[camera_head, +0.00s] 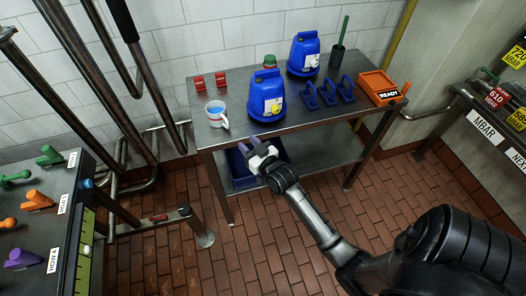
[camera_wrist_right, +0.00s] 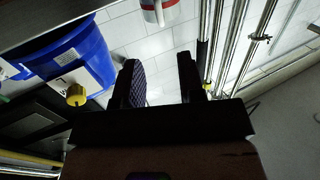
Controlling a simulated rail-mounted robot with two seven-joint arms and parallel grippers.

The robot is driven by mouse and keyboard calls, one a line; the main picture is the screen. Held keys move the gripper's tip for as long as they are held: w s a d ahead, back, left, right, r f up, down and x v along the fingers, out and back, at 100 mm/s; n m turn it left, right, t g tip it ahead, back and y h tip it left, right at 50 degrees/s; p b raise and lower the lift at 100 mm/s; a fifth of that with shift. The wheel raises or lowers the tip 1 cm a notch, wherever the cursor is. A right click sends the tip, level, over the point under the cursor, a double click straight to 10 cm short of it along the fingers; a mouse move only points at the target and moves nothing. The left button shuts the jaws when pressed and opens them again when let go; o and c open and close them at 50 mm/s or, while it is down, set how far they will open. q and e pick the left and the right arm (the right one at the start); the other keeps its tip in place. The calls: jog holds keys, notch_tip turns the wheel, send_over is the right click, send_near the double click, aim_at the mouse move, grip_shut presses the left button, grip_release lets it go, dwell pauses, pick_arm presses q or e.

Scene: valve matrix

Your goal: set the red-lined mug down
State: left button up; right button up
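A white mug (camera_head: 216,115) stands upright near the left front corner of the metal table (camera_head: 225,137). In the right wrist view a white mug with a red band (camera_wrist_right: 160,11) is cut off by the top edge. I cannot tell if it is the same mug. My right gripper (camera_head: 250,146) is in front of the table's front edge, to the right of the mug and apart from it. Its two fingers (camera_wrist_right: 160,80) are apart with nothing between them. My left gripper is not in view.
Two blue jugs (camera_head: 266,97) (camera_head: 303,55), blue clips (camera_head: 328,93), an orange READY tray (camera_head: 380,88) and two red blocks (camera_head: 209,81) are on the table. A blue bin (camera_head: 240,168) is on the lower shelf. Pipes and a valve bench (camera_head: 75,215) stand left.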

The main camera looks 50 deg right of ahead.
jog(key=s+a+f+n+g+y, duration=0.35)
jog(key=s+a+f+g, duration=0.4)
jog(key=s+a, duration=0.35)
jog(key=s+a+f+g, duration=0.1)
jog(key=s+a+g, duration=0.2)
jog(key=s, duration=0.5)
jog(key=s+a+f+n+g+y, duration=0.1)
jog(key=s+a+g, duration=0.2)
jog(key=s, duration=0.6)
jog(key=shift+s+a, duration=0.2)
jog(key=shift+a, duration=0.35)
